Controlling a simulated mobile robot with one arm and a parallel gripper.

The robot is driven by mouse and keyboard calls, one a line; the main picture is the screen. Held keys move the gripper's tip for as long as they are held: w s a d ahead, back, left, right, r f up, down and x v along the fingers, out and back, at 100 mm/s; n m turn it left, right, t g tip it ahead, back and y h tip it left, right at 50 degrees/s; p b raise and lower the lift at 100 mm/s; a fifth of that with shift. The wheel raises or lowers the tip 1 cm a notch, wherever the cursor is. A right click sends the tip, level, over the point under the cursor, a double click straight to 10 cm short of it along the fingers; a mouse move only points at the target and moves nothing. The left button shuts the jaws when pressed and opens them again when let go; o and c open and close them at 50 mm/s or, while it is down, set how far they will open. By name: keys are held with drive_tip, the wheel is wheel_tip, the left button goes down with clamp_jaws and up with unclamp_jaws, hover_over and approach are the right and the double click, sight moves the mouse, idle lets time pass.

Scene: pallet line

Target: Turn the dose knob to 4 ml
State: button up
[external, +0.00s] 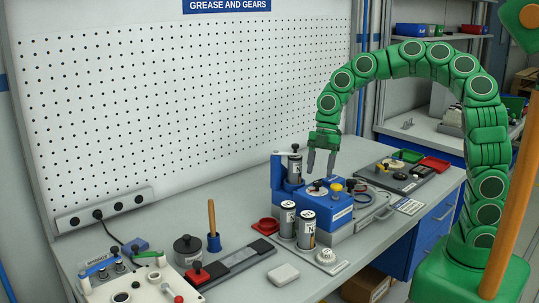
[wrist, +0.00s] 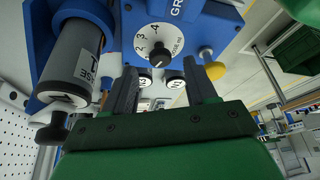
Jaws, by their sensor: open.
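A blue grease unit (external: 325,208) stands on the bench, with a white dose dial (external: 317,190) on its top. In the wrist view the dial (wrist: 146,32) carries numbers, with 2, 3 and 4 readable. A black dose knob (wrist: 160,54) sits at its centre; its pointer is too small to read surely. My gripper (external: 321,172) is open and empty, pointing down just above the dial. In the wrist view its two fingers (wrist: 163,82) are spread, with the knob beyond their tips and not between them.
A grey cartridge (wrist: 76,62) stands close beside the left finger. A yellow knob (wrist: 215,71) is near the right finger. More cartridges (external: 306,230) and a red tray (external: 266,226) stand by the unit. Black trays with parts (external: 400,180) lie behind right.

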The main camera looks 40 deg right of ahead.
sight(318, 182)
drive_tip(key=shift+x, duration=1.6)
drive_tip(key=c, duration=1.1)
drive_tip(key=shift+o, duration=0.2)
